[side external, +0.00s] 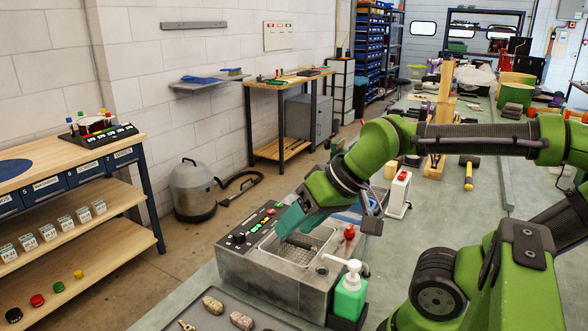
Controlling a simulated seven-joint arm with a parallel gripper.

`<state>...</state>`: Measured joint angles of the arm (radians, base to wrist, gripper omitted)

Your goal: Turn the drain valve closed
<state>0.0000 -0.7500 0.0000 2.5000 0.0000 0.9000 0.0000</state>
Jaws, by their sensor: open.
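A grey metal tank unit (285,276) with a wire basket (318,243) in its open top stands on the bench, below my gripper. A red knob (349,232) is on the tank's right rim. A small dark part (364,269) shows at its right side, partly behind a soap bottle. I cannot tell which of these is the drain valve, nor its turn position. My gripper (290,222) is open, with a teal finger reaching down-left over the tank's back edge and basket. It partly hides the tank's back. I see no object held, and contact is unclear.
A green pump bottle (349,291) stands close at the tank's front right. A white device with a red top (398,194) stands behind. A dark tray (215,318) with small stones lies in front. The bench's right stretch holds a yellow-handled mallet (468,174).

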